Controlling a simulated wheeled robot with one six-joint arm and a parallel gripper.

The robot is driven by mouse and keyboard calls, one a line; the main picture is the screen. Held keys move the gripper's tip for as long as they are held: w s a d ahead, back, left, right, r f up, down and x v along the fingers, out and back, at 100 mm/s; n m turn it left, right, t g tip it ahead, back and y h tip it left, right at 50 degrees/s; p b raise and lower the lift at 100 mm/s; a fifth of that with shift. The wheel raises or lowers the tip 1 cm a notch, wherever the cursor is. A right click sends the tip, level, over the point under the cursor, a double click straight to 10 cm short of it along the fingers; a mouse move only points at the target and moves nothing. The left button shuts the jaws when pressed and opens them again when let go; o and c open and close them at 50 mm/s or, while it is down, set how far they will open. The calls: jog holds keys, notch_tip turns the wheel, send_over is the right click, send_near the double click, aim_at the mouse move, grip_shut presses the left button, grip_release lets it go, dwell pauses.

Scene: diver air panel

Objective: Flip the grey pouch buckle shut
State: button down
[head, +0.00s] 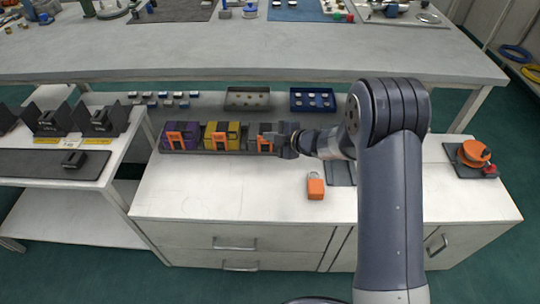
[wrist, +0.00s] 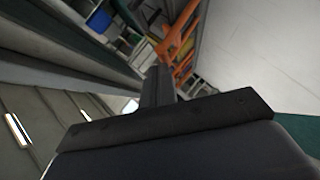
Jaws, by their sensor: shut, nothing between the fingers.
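The grey pouch (head: 284,127) is at the right end of a row of pouches on the white counter, in the head view. Its orange buckle (head: 264,146) is on its front, partly covered by my gripper. I cannot tell whether the buckle is open or shut. My gripper (head: 270,137) is shut and empty, right in front of the grey pouch at its buckle. Whether it touches is unclear. In the wrist view, the closed fingers (wrist: 157,85) point toward orange buckle parts (wrist: 178,45); the pouch itself is hard to make out there.
A purple pouch (head: 178,134) and a yellow pouch (head: 222,134), each with an orange buckle, stand to the left on the same dark tray (head: 190,152). An orange padlock (head: 316,188) lies in front. The counter's front left is clear. An orange reel (head: 474,153) stands far right.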

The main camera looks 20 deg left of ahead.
jog(key=shift+s+r+p, duration=0.1)
jog(key=shift+r+p, duration=0.6)
jog(key=shift+r, duration=0.1)
jog(key=shift+r, duration=0.1)
